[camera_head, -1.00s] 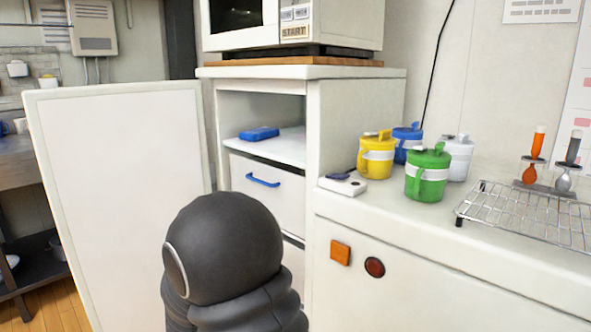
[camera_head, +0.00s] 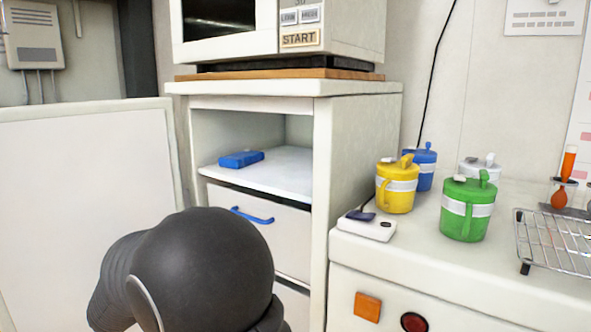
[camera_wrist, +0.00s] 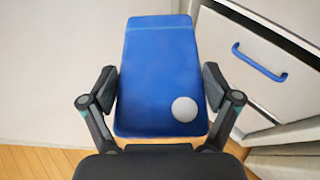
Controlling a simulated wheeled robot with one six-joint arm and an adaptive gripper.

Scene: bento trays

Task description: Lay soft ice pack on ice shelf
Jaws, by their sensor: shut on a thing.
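My gripper (camera_wrist: 160,88) is shut on a flat blue soft ice pack (camera_wrist: 158,62) with a white round spot, held by its two long sides. The pack and the gripper do not show in the head view, where my dark arm fills the lower left middle. The ice shelf (camera_head: 287,174) is the white open shelf in the cabinet. A small blue block-like pack (camera_head: 241,159) lies on its left part. The right part of the shelf is bare.
Below the shelf is a shut drawer with a blue handle (camera_head: 252,215), also in the wrist view (camera_wrist: 258,62). An open white door (camera_head: 80,215) stands at left. A microwave (camera_head: 275,28) sits above. Yellow (camera_head: 397,187), green (camera_head: 468,210) and other lidded mugs stand on the counter.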

